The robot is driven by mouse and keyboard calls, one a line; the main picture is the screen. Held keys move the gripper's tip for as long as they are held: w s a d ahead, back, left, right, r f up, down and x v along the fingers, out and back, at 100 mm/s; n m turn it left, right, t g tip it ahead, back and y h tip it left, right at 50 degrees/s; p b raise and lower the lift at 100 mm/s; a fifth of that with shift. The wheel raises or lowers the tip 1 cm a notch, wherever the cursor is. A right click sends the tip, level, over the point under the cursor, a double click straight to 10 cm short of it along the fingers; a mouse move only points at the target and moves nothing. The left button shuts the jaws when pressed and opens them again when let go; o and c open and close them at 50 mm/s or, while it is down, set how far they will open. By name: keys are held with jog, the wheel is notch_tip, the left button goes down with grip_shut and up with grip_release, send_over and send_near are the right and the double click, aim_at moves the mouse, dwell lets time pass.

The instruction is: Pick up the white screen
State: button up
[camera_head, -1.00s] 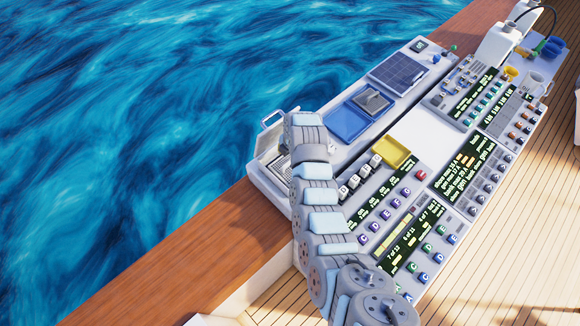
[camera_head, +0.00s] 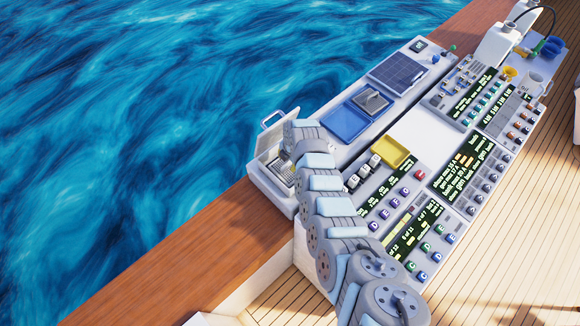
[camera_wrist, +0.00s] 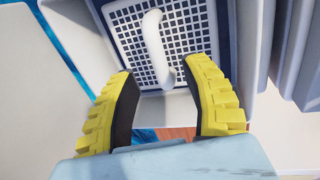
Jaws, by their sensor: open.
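The white screen (camera_wrist: 194,30) is a panel with a grid of small square holes, seen at the top of the wrist view. A curved white handle (camera_wrist: 153,38) stands out from its middle. In the head view, the screen (camera_head: 284,172) sits in the compartment at the console's near left end, partly hidden by my arm. My gripper (camera_wrist: 160,72) has two yellow ridged fingers with dark inner pads. They are apart and empty, one on each side of the handle's lower end. I cannot tell how far the fingertips are from it. In the head view my arm hides the fingers.
A raised lid with a metal handle (camera_head: 272,120) stands at the compartment's far side. A blue tray (camera_head: 345,122), a yellow tray (camera_head: 390,152) and panels with displays and knobs lie to the right. A bare white surface (camera_head: 425,134) is mid-console. Water lies beyond the wooden rail (camera_head: 165,255).

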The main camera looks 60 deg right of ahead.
jog(key=shift+w+d+f+b, duration=0.1)
jog(key=shift+f+b, duration=0.1)
jog(key=shift+f, duration=0.5)
jog(key=shift+w+f+b, duration=0.1)
jog(key=shift+f+b, duration=0.05)
jog(key=shift+f, duration=0.55)
grip_shut()
